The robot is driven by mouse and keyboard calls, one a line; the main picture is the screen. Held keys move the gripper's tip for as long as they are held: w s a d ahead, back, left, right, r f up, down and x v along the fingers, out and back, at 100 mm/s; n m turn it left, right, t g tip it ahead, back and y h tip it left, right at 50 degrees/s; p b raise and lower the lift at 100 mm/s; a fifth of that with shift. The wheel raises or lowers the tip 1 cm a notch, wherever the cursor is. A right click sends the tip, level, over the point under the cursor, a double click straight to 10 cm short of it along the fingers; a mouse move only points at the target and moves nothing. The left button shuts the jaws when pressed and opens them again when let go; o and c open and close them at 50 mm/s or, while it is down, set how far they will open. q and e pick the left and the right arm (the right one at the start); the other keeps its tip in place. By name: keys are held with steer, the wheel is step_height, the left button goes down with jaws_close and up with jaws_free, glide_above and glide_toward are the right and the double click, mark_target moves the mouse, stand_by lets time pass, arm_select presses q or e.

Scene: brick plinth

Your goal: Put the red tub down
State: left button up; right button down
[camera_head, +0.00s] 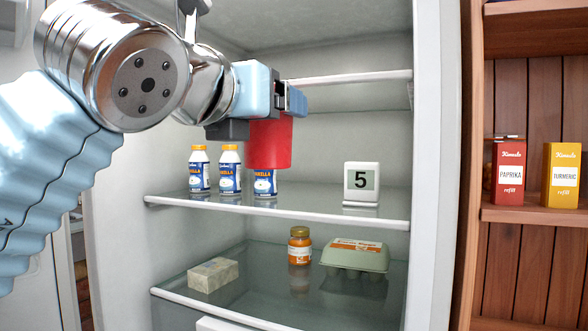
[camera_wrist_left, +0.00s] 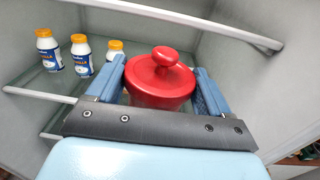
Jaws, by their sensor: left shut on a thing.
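The red tub (camera_head: 270,146) is a red cylinder held in the air in front of the fridge's middle shelf (camera_head: 300,205). In the left wrist view the red tub (camera_wrist_left: 160,82) shows a lid with a round knob, and it sits between the two blue fingers. My left gripper (camera_head: 283,98) is shut on the tub; in the left wrist view the gripper (camera_wrist_left: 155,92) has a finger on each side of it. In the head view the tub covers the upper part of one vanilla bottle (camera_head: 265,184). My right gripper is not in view.
Two more vanilla bottles (camera_head: 199,169) (camera_head: 230,169) stand left on the middle shelf. A white block marked 5 (camera_head: 361,184) stands at its right, with bare shelf between. Below are a pale block (camera_head: 213,275), an orange jar (camera_head: 300,246) and an egg carton (camera_head: 355,256).

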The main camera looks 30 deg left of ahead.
mark_target(282, 159)
arm_select(q)
steer(key=w+p, duration=0.2)
steer(key=w, duration=1.4)
steer(key=shift+a+f+b, duration=0.2)
steer(key=shift+f+b, duration=0.05)
steer(key=shift+f, duration=1.5)
steer(key=shift+a+f+b, duration=0.2)
steer(key=shift+f, duration=1.55)
steer(key=shift+f, duration=0.2)
steer(key=o, duration=1.1)
steer(key=shift+r, duration=0.3)
steer(key=s, duration=0.4)
steer(key=s+b, duration=0.1)
steer(key=s, duration=0.3)
steer(key=s+d, duration=0.1)
steer(key=s, duration=0.3)
steer(key=shift+b, duration=0.3)
